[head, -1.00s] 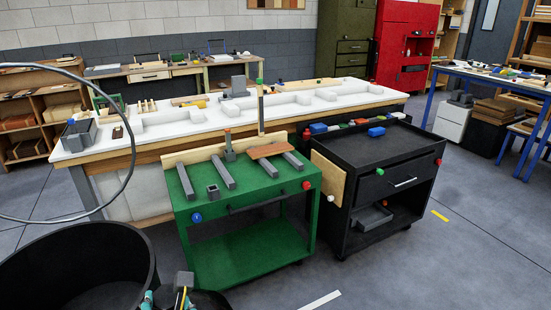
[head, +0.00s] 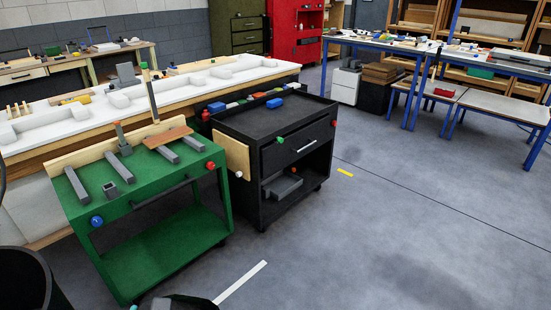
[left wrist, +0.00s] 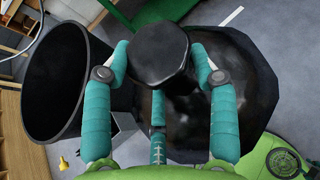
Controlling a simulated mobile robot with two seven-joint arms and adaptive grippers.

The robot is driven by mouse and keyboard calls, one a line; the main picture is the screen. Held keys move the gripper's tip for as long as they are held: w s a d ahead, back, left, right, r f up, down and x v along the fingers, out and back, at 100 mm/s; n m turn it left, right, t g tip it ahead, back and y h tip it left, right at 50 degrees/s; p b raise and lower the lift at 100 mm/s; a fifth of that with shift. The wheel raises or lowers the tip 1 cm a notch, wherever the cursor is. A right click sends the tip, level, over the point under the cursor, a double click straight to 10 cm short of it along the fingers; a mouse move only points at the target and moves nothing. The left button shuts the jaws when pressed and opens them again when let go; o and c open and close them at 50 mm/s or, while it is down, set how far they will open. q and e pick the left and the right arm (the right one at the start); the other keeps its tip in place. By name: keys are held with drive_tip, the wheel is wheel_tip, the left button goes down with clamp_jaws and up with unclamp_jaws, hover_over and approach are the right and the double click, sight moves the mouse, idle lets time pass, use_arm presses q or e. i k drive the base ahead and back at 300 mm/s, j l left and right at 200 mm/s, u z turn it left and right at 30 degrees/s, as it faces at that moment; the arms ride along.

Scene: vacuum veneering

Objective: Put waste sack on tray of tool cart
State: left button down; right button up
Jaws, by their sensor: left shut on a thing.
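The black waste sack (left wrist: 245,85) hangs in my left gripper (left wrist: 160,70), whose teal fingers are closed around its bunched neck in the left wrist view. In the head view only a dark bit of the sack (head: 190,303) shows at the bottom edge, next to a part of my left gripper (head: 160,303). The black cart (head: 290,150) stands ahead, with a rimmed tray (head: 265,122) on top. A blue block (head: 274,103) and several small coloured things lie along the tray's far side; its middle is bare. My right gripper is out of view.
A green cart (head: 150,195) with grey bars and a brown plate on top stands left of the black cart. A black bin (head: 30,280) is at lower left, also in the left wrist view (left wrist: 65,80). A long white bench (head: 110,115) runs behind. Floor (head: 400,220) to the right is clear.

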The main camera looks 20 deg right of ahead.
sight(258, 122)
drive_tip(key=i+z, duration=0.5)
drive_tip(key=i+j+z, duration=0.1)
drive_tip(key=i+z, duration=0.35)
drive_tip(key=i+j+z, duration=0.1)
drive_tip(key=i+j, duration=0.25)
drive_tip(key=i, duration=0.2)
drive_tip(key=i+j+z, duration=0.1)
drive_tip(key=i+j, duration=0.25)
drive_tip(key=i, duration=0.2)
